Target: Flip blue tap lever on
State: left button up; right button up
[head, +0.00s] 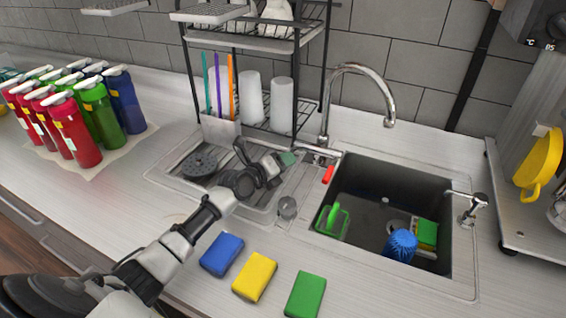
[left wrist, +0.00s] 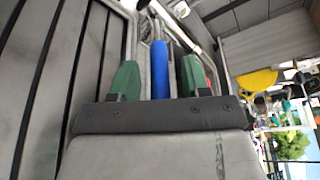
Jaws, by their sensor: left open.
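The chrome tap (head: 352,68) stands at the back left of the sink in the head view. Its red lever (head: 328,175) shows at the front of the base. The blue lever is not visible in the head view and seems hidden by my left gripper (head: 284,160), which is just left of the tap base. In the left wrist view, the blue lever (left wrist: 160,68) lies between the two green fingertips of my open left gripper, with gaps on both sides. Whether the lever touches anything deeper in the jaws cannot be told. My right gripper is not in view.
The sink (head: 362,190) holds a blue scrubber (head: 400,246) and green items. Blue (head: 222,254), yellow (head: 255,277) and green (head: 305,295) sponges lie in front. A dish rack (head: 328,75) stands behind my gripper. Several bottles (head: 85,142) stand left.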

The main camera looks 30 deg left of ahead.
pick_arm(q)
jog(key=shift+c, duration=0.2)
grip_shut()
